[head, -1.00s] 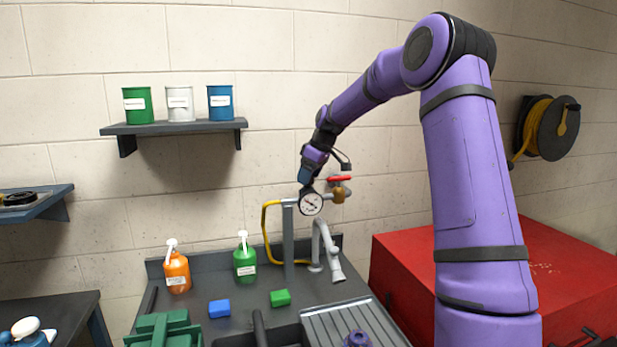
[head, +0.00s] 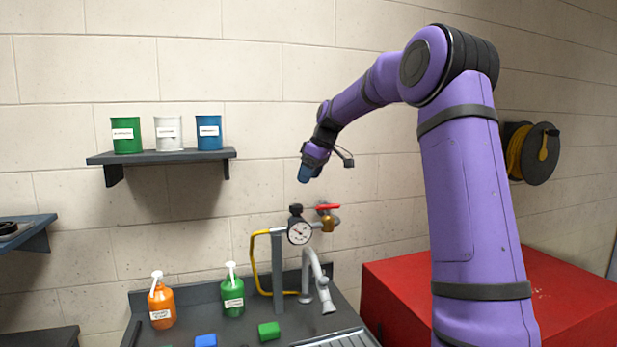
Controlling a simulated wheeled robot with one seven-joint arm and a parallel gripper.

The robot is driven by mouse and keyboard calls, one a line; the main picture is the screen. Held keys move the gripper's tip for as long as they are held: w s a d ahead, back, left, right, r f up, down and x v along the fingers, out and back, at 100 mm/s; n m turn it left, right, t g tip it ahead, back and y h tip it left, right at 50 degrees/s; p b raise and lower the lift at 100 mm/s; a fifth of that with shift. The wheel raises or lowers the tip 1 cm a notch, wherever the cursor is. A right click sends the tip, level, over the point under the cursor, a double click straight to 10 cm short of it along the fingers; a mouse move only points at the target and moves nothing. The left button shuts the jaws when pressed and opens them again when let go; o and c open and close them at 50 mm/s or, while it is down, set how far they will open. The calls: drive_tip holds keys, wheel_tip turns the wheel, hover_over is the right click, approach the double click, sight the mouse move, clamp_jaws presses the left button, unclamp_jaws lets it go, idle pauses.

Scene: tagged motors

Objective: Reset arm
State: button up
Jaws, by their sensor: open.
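My purple arm reaches in from the right in the head view. My gripper (head: 304,174) points down in the air in front of the wall, above the round pressure gauge (head: 299,232) and apart from it. It is open, and I see nothing held in it. The gauge has a black knob on top and sits on a grey post beside a brass valve with a red handle (head: 327,207).
A counter holds an orange bottle (head: 161,306), a green bottle (head: 233,297), a blue block (head: 206,340), a green block (head: 269,331) and a grey faucet (head: 318,283). A wall shelf (head: 160,156) bears three cans. A red cabinet (head: 395,287) stands right. Air around my gripper is clear.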

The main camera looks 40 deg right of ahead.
drive_tip(key=s+a+r+m+h, duration=0.2)
drive_tip(key=s+a+r+m, duration=0.15)
drive_tip(key=s+a, duration=1.3)
drive_tip(key=s+a+f+m, duration=0.1)
drive_tip(key=s+f, duration=0.1)
drive_tip(key=s, duration=0.6)
drive_tip(key=s+a+f+m+t, duration=0.1)
drive_tip(key=s+a+f, duration=0.1)
drive_tip(key=s, duration=0.6)
drive_tip(key=s+a+f+m, duration=0.1)
drive_tip(key=s+f, duration=0.1)
drive_tip(key=s, duration=0.6)
drive_tip(key=shift+s+a+f+t, duration=0.3)
drive_tip(key=shift+s+a+f, duration=0.05)
drive_tip(key=shift+s, duration=0.05)
drive_tip(key=shift+s, duration=0.1)
